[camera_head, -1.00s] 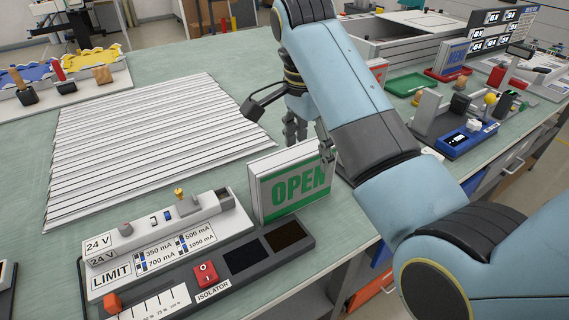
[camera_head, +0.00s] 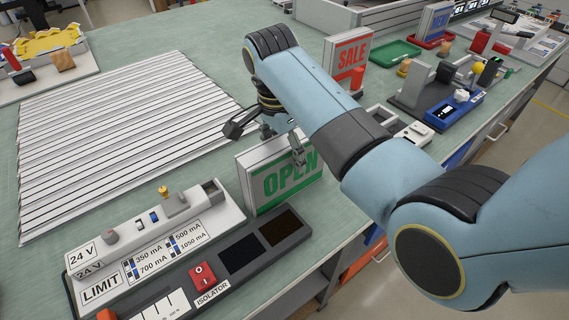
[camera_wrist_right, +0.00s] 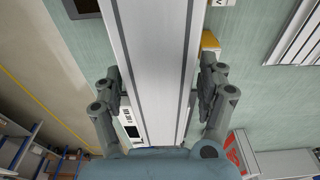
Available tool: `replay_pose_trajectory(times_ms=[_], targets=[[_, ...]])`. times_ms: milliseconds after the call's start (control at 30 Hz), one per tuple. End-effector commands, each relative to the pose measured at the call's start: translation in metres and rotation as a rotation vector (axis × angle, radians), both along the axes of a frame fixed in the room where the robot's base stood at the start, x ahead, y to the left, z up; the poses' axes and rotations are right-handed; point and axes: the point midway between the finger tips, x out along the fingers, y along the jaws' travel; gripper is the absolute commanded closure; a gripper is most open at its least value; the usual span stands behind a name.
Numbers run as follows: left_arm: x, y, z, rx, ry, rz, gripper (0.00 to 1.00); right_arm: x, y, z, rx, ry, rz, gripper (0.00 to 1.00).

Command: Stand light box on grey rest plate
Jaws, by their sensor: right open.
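A white light box with green "OPEN" lettering (camera_head: 288,184) stands upright on the green bench, behind the dark grey panel. My right gripper (camera_head: 284,143) is over its top edge, one finger in front of the lettered face and the other behind. In the right wrist view the box's long pale top (camera_wrist_right: 156,60) runs between the open fingers of the right gripper (camera_wrist_right: 160,88), with a gap visible on both sides. I cannot tell for sure which surface is the grey rest plate; a grey stand with an upright plate (camera_head: 413,84) is at the right. My left gripper is out of view.
A control unit marked "LIMIT" (camera_head: 150,245) and a dark panel with a red isolator switch (camera_head: 203,277) lie in front. A red "SALE" box (camera_head: 348,58), a blue "MENU" box (camera_head: 434,20) and a green tray (camera_head: 395,50) stand farther back. White slats (camera_head: 120,140) cover the left.

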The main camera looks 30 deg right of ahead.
Motion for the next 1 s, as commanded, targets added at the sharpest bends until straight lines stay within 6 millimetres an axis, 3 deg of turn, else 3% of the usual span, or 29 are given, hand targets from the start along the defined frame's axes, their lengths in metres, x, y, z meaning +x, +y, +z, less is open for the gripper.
replay_pose_trajectory(times_ms=[133,400,900,1000], targets=[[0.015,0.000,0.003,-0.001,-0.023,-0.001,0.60,0.000,-0.003,-0.017,-0.001,0.001,0.000,0.25],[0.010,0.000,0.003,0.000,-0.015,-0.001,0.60,0.000,-0.003,-0.020,0.000,0.000,0.000,0.26],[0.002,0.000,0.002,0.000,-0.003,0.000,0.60,0.000,-0.003,-0.020,-0.001,0.000,0.000,0.92],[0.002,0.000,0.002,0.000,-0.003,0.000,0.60,0.000,-0.003,-0.019,-0.001,0.000,0.000,1.00]])
